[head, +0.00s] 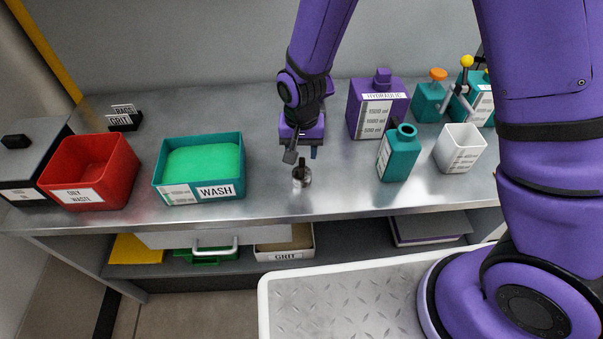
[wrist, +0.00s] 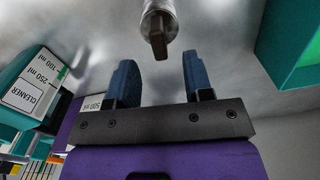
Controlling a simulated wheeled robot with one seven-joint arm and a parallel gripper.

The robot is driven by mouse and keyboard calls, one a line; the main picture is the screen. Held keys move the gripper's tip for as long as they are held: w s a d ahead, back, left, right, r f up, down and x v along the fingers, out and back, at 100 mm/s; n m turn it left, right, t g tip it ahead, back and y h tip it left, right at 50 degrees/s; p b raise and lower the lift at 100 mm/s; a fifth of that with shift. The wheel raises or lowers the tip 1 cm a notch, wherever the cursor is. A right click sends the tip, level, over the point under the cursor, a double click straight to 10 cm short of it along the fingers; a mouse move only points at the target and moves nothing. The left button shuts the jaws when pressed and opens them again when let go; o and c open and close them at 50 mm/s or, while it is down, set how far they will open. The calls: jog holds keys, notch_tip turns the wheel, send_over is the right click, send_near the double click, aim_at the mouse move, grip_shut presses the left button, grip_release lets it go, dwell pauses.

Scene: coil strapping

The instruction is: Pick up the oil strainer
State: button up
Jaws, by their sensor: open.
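The oil strainer (head: 302,176) is a small metal piece with a dark brown upright tab, standing on the steel bench near its front edge. It also shows in the wrist view (wrist: 158,28), top centre, ahead of the fingers. My gripper (head: 301,155) is just above and behind the strainer in the head view. In the wrist view my gripper (wrist: 158,80) has its two blue fingers apart with nothing between them. The strainer's tab lies beyond the fingertips, roughly in line with the gap. The strainer's lower part is cut off in the wrist view.
Left of the strainer stand the green wash tub (head: 160,185) and red oily waste bin (head: 128,165). To the right are a teal bottle (head: 399,158), white beaker (head: 460,150) and purple hydraulic jug (head: 378,105). The bench around the strainer is clear.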

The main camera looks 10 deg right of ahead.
aim_at(302, 162)
jog(key=shift+s+f, duration=0.1)
jog(key=shift+f, duration=2.65)
jog(key=shift+c, duration=0.2)
grip_shut()
